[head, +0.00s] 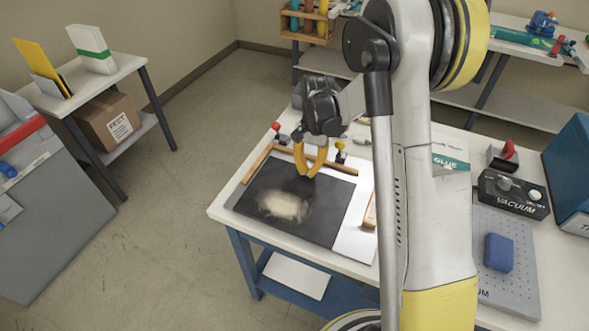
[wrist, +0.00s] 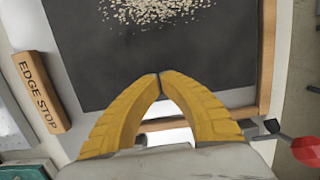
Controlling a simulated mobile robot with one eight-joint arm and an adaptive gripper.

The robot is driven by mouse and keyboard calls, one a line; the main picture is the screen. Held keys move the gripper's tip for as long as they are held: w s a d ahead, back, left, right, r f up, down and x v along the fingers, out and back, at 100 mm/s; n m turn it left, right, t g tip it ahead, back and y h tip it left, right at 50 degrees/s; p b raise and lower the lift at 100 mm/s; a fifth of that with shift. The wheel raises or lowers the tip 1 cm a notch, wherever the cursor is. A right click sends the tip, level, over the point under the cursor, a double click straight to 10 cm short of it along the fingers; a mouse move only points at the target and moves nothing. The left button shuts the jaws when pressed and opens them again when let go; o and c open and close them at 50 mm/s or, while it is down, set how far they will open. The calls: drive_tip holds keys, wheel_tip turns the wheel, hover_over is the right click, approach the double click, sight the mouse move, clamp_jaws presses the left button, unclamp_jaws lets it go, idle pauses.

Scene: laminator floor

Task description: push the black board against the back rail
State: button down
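The black board (head: 330,205) lies flat on a white surface, with pale crumbs on it. It fills the upper middle of the wrist view (wrist: 90,55). The wooden back rail (head: 338,168) runs along its far side. In the wrist view the back rail (wrist: 158,125) crosses below the board, partly hidden by my fingers, with a narrow light strip between them. My gripper (head: 308,174) has yellow fingers, tips together and nothing held. It is over the board's far part, near the back rail; in the wrist view the fingertips (wrist: 159,76) overlap the board. Contact cannot be told.
A wooden side rail (wrist: 268,50) runs close along one board edge. An edge stop block (wrist: 42,90) stands across a white strip from the opposite edge. A red-knobbed clamp (head: 276,127) and a yellow-knobbed clamp (head: 340,146) stand by the back rail. A vacuum box (head: 513,194) is right.

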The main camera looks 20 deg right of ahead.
sight(300, 192)
drive_tip(key=s+a+b, duration=0.1)
drive_tip(key=s+a, duration=0.2)
drive_tip(key=s, duration=0.1)
drive_tip(key=s+a+b, duration=0.1)
drive_tip(key=s+a, duration=0.2)
drive_tip(key=a, duration=0.1)
drive_tip(key=shift+s+a, duration=0.15)
drive_tip(key=shift+s, duration=0.2)
drive_tip(key=shift+s+a+f+b, duration=0.25)
drive_tip(key=shift+f+b, duration=0.35)
drive_tip(key=shift+b, duration=0.2)
drive_tip(key=shift+w+f, duration=0.1)
drive_tip(key=shift+f, duration=0.1)
drive_tip(key=w+d, duration=0.3)
drive_tip(key=shift+w+d, duration=0.15)
drive_tip(key=shift+d, duration=0.05)
drive_tip(key=shift+w+d, duration=0.1)
